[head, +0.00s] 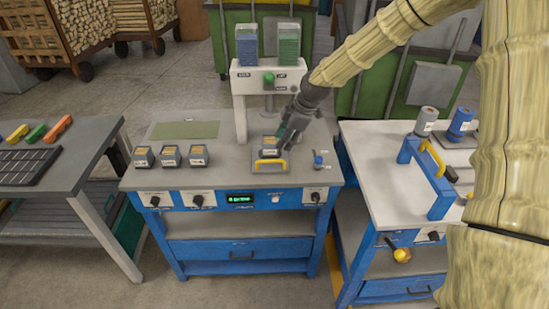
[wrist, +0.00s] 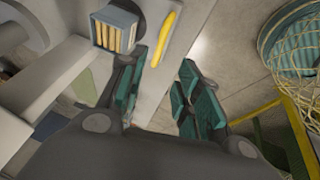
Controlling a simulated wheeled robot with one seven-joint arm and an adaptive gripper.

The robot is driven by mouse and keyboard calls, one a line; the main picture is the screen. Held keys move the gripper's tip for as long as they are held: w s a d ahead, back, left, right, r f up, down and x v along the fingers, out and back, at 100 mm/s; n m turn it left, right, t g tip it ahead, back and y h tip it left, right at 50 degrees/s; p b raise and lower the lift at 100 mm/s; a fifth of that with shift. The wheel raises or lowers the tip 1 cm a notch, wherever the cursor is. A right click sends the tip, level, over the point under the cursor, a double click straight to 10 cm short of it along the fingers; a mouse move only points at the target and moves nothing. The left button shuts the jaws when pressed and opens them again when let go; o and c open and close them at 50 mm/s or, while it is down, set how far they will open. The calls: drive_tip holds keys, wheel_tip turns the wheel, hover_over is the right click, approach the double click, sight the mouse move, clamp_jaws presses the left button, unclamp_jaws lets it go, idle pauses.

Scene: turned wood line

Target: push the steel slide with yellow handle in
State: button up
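The steel slide (head: 284,166) sticks out at the front of the middle bench's top, below the white frame. Its yellow handle (head: 270,163) is at the slide's front edge and also shows in the wrist view (wrist: 167,38). A small grey-blue box with a yellowish top (head: 270,143) sits on the slide behind the handle; the wrist view shows it at upper left (wrist: 115,30). My gripper (head: 287,132) is close to the right of that box in the head view. In the wrist view its teal fingers (wrist: 163,62) are spread with nothing between them. Contact with the slide cannot be told.
The white frame (head: 240,88) holds blue and green stacks above the slide. Three similar boxes (head: 171,156) stand to the left on the bench (head: 225,133). A blue fixture (head: 425,165) stands on the right bench. The front floor is clear.

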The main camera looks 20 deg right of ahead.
sight(274, 161)
drive_tip(key=shift+d+f, duration=0.15)
drive_tip(key=shift+d, duration=0.1)
drive_tip(key=shift+a+p+x, duration=0.1)
drive_tip(key=shift+p+x, duration=0.8)
drive_tip(key=shift+x, duration=1.75)
drive_tip(key=shift+a+p+x, duration=0.15)
drive_tip(key=shift+p+x, duration=0.7)
drive_tip(key=shift+x, duration=1.85)
drive_tip(key=shift+c, duration=0.2)
clamp_jaws()
